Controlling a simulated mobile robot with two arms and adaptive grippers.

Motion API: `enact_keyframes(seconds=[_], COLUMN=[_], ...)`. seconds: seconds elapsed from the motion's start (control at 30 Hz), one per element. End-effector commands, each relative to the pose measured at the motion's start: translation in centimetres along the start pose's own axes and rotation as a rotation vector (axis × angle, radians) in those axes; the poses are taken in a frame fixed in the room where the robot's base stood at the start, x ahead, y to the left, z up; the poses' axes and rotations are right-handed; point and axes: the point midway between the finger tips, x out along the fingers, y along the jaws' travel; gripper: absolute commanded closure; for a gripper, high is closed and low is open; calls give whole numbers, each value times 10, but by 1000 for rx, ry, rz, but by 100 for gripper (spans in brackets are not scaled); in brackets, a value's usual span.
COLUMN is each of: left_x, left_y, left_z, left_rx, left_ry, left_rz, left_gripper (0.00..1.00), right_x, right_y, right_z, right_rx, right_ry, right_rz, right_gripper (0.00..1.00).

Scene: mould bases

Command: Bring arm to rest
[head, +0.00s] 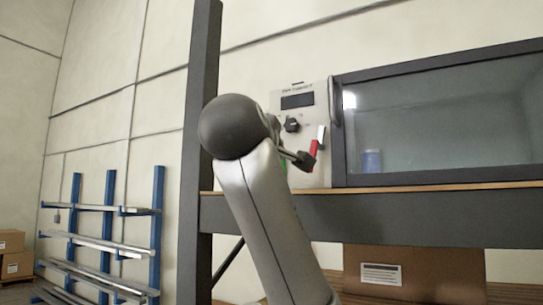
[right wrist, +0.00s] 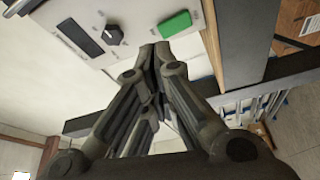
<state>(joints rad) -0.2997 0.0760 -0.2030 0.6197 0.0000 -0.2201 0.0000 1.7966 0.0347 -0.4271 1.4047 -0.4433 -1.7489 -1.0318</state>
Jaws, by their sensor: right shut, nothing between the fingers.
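My right arm rises from the bottom middle of the head view, and its gripper (head: 301,159) points right in front of a control panel, mostly hidden by the arm's dark joint. In the right wrist view the gripper (right wrist: 154,50) has its fingers together with nothing between them. Its tips are close to the panel, beside a green button (right wrist: 175,23); whether they touch is hard to tell. The light panel (head: 312,118) also carries a dark display (head: 297,101), a black knob (head: 292,125) and a red part (head: 313,149). My left gripper is out of view.
A windowed chamber (head: 440,125) with a blue container (head: 372,160) inside adjoins the panel. A dark frame post (head: 202,60) stands left of my arm. A cardboard box (head: 415,272) sits below the shelf. A blue rack (head: 110,225) stands at the left.

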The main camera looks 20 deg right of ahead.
Motion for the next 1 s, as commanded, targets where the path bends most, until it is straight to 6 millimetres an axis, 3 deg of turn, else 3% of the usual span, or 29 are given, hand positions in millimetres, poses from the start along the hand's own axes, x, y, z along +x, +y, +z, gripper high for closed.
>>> enact_keyframes(seconds=[0.4,0.53,0.67,0.8,1.0], left_x=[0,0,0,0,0], left_y=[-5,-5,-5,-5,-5], left_z=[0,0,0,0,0], left_rx=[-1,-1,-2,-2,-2], left_ry=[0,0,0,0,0], left_rz=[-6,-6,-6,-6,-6], left_gripper=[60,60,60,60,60], right_x=[1,11,30,47,54], right_y=[-2,-26,-87,-170,-288], right_z=[0,-4,-12,-15,-6], right_rx=[0,4,24,61,125], right_ry=[0,11,38,66,83], right_rz=[-3,-34,-111,-217,-372], right_gripper=[100,100,100,100,100])
